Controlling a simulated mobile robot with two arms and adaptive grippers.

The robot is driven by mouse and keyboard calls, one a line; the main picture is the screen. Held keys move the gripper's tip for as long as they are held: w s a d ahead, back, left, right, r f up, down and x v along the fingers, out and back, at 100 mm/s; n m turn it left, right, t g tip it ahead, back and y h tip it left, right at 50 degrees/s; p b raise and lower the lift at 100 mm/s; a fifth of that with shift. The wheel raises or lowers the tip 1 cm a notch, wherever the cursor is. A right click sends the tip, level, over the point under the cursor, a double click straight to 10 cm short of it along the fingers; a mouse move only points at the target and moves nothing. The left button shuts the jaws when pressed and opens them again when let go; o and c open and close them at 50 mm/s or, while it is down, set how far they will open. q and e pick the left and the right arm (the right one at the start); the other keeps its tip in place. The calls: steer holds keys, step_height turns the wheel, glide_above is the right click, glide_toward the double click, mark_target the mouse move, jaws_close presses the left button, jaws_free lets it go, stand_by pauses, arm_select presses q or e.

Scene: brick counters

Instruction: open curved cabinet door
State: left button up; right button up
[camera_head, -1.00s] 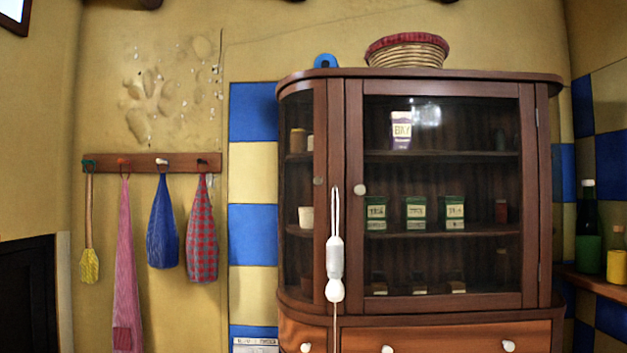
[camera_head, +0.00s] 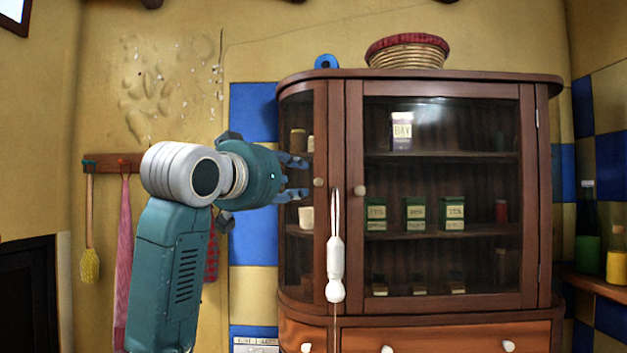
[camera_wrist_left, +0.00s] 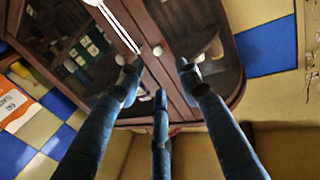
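The dark wood cabinet (camera_head: 440,323) has a curved glass door (camera_head: 303,250) at its left side, which looks shut. A small pale knob (camera_head: 319,182) sits on that door's right frame. My left gripper (camera_head: 300,178) is in front of the curved door, its fingers pointing right, just left of the knob. In the left wrist view the fingers of my left gripper (camera_wrist_left: 158,78) are spread with nothing between them. A pale knob (camera_wrist_left: 158,51) shows just beyond the fingertips, apart from them. My right gripper is not in view.
A white pull (camera_head: 335,262) on a cord hangs in front of the cabinet, right of the knob. The flat glass door (camera_head: 440,280) has its own knob (camera_head: 360,190). A basket (camera_head: 407,52) stands on top. Cloths hang from a rack (camera_head: 100,162) behind my arm.

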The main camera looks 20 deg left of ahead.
mark_target(317, 180)
arm_select(q)
steer(key=w+p, duration=0.1)
steer(key=w, duration=0.2)
steer(key=w+p, duration=0.2)
steer(key=w, duration=0.1)
steer(key=w+d+p, duration=0.1)
steer(key=w+p, duration=0.1)
steer(key=w, duration=0.1)
steer(key=shift+w+d+f, duration=0.1)
steer(key=shift+w, duration=0.6)
jaws_close()
